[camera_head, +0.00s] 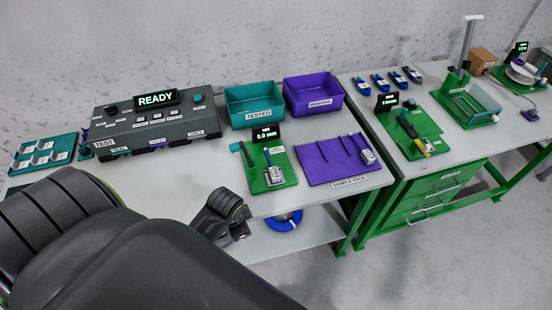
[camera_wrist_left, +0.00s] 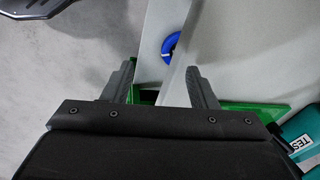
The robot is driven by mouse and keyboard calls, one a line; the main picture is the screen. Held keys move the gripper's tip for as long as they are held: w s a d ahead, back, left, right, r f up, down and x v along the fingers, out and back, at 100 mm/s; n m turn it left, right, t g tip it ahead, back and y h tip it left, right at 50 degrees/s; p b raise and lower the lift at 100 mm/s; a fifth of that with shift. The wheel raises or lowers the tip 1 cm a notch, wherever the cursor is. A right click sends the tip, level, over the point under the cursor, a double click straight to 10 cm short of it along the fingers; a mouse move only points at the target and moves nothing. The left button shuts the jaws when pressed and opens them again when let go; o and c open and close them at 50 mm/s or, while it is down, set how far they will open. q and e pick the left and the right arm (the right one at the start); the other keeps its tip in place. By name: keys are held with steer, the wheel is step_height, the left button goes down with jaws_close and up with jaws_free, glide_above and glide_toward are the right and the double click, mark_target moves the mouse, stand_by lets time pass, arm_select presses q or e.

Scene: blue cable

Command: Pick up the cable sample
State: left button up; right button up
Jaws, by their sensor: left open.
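The blue cable (camera_head: 284,221) is a coiled ring on the lower shelf beneath the front edge of the left table. In the left wrist view part of the blue coil (camera_wrist_left: 171,43) shows above and between the fingers, partly hidden by a pale edge. My left gripper (camera_wrist_left: 163,82) is open, with nothing seen between its fingers. In the head view my left arm covers the lower left, and its dark wrist end is at the table's front edge, left of the cable. My right gripper is not in view.
The left table holds a purple sample rack (camera_head: 325,165), a green gauge fixture (camera_head: 270,180), a teal tested bin (camera_head: 254,104), a purple bin (camera_head: 313,93) and a grey test box (camera_head: 160,120). The lower shelf (camera_head: 258,247) is otherwise clear where visible. Green table legs (camera_head: 352,228) stand right of the cable.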

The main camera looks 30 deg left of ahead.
arm_select(q)
steer(key=w+a+r+m+g+h+p, duration=0.1)
steer(key=w+a+r+m+g+p, duration=0.15)
steer(key=w+r+m, duration=1.7)
steer(key=b, duration=1.2)
glide_above(275, 175)
steer(key=f, duration=1.2)
steer(key=shift+w+a+f, duration=0.3)
steer(key=shift+w+a, duration=0.05)
steer(key=shift+f, duration=0.25)
steer(key=shift+m, duration=0.25)
steer(key=f, duration=0.2)
steer(key=f+b, duration=0.1)
steer(key=f, duration=0.1)
steer(key=shift+s+d, duration=0.25)
steer(key=shift+d, duration=0.05)
steer(key=shift+f, duration=0.3)
steer(key=c, duration=1.1)
steer(key=shift+r, duration=0.1)
